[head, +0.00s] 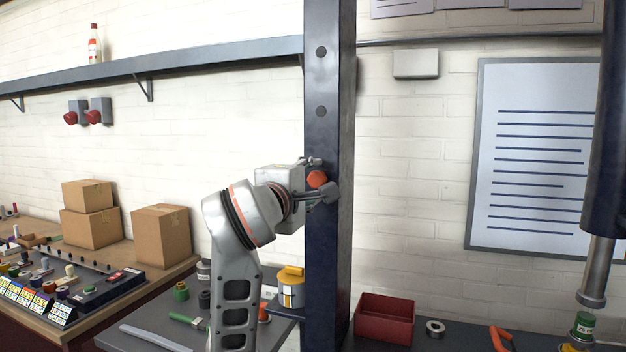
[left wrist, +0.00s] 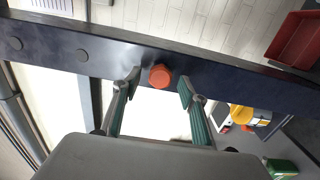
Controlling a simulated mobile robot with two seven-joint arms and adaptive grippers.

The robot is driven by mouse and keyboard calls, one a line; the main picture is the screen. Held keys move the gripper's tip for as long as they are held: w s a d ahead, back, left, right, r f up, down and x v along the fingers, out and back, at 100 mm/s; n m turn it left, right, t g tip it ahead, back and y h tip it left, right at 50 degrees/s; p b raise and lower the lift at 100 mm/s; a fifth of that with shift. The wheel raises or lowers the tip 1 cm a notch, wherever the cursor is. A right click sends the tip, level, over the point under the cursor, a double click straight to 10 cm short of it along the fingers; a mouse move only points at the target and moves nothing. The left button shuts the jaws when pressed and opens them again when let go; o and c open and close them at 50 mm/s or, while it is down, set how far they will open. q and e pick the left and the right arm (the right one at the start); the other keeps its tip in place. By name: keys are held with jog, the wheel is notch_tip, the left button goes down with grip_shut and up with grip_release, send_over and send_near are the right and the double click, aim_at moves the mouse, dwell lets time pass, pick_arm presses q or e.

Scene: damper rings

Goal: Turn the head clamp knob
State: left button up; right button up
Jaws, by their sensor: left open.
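The clamp knob is a small orange-red knob (head: 317,179) on the dark blue upright post (head: 329,110). In the left wrist view the knob (left wrist: 160,76) sits on the post's face (left wrist: 100,50). My left gripper (head: 319,178) is at the knob in the head view. In the left wrist view my left gripper (left wrist: 160,86) is open, with one finger on each side of the knob and a visible gap to both. My right gripper does not show.
A red bin (head: 385,318) and a grey ring (head: 435,328) are on the bench right of the post. A yellow-topped tin (head: 290,290) stands left of it. A dark cylinder with a metal rod (head: 597,270) hangs at the right. Cardboard boxes (head: 162,235) stand at the left.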

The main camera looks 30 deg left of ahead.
pick_arm(q)
jog(key=shift+s+d, duration=0.1)
jog(key=shift+s, duration=0.3)
jog(key=b+v, duration=0.3)
jog(key=v, duration=0.3)
dwell(0.8)
dwell(0.4)
